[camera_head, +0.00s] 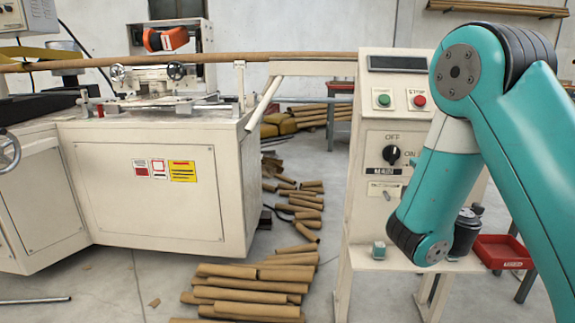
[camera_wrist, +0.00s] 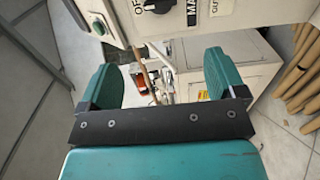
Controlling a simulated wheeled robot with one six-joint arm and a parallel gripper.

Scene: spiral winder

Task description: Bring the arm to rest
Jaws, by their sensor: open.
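My arm shows in the head view as teal links at the right, bent at a joint in front of the control panel (camera_head: 410,125). My gripper (camera_wrist: 163,78) shows in the wrist view with its two teal fingers wide apart and nothing between them. In the head view the gripper is not clearly visible. The panel carries a green button (camera_head: 384,99), a red stop button (camera_head: 419,100) and a black rotary knob (camera_head: 391,154). In the wrist view part of the panel (camera_wrist: 225,8) shows beyond the fingers, at the top.
The winder machine (camera_head: 145,190) stands at the left with a long brown tube (camera_head: 270,57) across it. Cardboard tubes (camera_head: 250,290) lie piled on the floor. A red tray (camera_head: 502,252) and a dark container (camera_head: 466,233) are close by the arm. Bare floor (camera_head: 110,285) lies at lower left.

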